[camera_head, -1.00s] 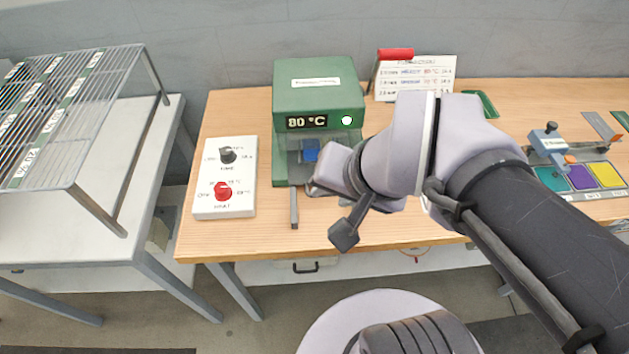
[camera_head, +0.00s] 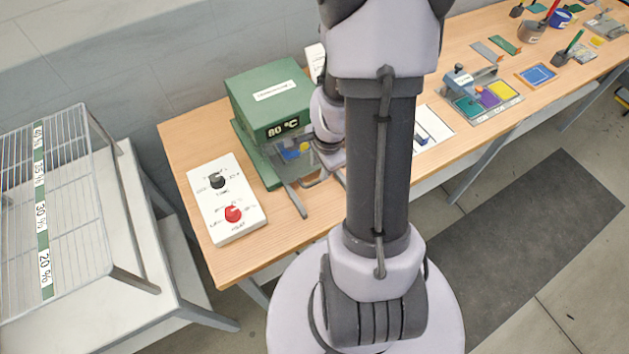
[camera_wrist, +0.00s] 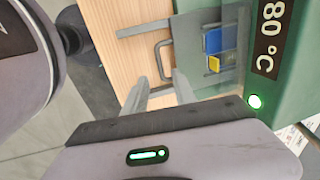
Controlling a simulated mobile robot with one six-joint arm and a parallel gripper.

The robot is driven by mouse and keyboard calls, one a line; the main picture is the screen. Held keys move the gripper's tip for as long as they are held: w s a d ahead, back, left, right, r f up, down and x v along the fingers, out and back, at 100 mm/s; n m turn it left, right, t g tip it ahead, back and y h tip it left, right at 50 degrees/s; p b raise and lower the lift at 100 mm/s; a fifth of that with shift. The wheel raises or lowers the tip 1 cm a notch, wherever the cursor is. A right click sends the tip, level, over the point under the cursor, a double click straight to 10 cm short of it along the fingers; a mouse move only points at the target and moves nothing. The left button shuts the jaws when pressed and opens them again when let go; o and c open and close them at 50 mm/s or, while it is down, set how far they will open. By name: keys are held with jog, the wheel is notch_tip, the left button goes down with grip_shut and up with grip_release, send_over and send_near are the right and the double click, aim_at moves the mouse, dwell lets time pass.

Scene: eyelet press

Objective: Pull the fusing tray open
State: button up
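The green press (camera_head: 272,100) with its 80 °C display (camera_head: 283,128) stands on the wooden table. The fusing tray is low at its front, with grey rails (camera_head: 292,198) sticking out and a dark U-shaped handle (camera_wrist: 160,58) between them. A blue piece (camera_wrist: 213,41) and a yellow piece (camera_wrist: 214,63) show inside the press opening. In the wrist view my gripper (camera_wrist: 159,92) has its two fingers apart, pointing toward the handle. The handle appears just beyond the fingertips, with nothing visibly held.
A white control box (camera_head: 226,197) with a black and a red knob sits left of the press. A wire rack (camera_head: 75,215) stands on a side table at left. A colour-pad station (camera_head: 480,95) and pots (camera_head: 533,29) are further right.

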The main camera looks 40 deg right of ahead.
aim_at(316, 182)
jog(key=f+b, duration=0.1)
jog(key=f, duration=0.1)
jog(key=w+f+b, duration=0.1)
jog(key=f, duration=0.2)
jog(key=f+b, duration=0.2)
jog(key=shift+w+d+f, duration=0.1)
jog(key=shift+w+f, duration=0.05)
jog(key=shift+f, duration=0.25)
grip_shut()
dwell(0.8)
